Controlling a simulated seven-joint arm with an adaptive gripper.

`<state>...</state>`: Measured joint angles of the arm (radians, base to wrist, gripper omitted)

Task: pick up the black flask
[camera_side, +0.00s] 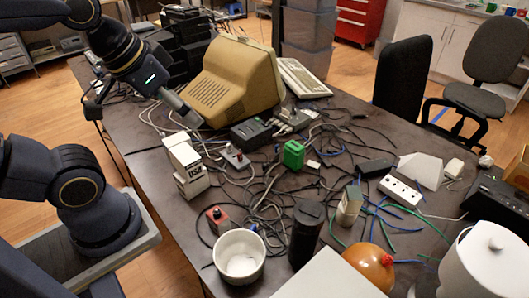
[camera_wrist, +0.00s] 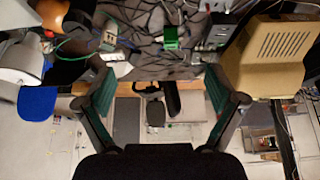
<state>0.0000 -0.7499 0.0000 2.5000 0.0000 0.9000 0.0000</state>
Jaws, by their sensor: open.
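The black flask (camera_side: 306,236) is a dark upright cylinder near the front of the table in the side view. It stands between a white bowl and an orange round object. My gripper (camera_side: 184,110) is at the upper left of the side view, beside the beige monitor and well away from the flask. In the wrist view my gripper (camera_wrist: 159,78) has its two fingers spread wide with nothing between them. A dark shape at the upper left of that view may be the flask, but I cannot tell.
The white bowl (camera_side: 239,262) stands left of the flask, the orange object (camera_side: 372,262) right of it. A white box (camera_side: 325,280) lies in front. Tangled cables, a green block (camera_side: 293,154) and a power strip (camera_side: 400,191) cover the middle. The beige monitor (camera_side: 233,80) is at the back.

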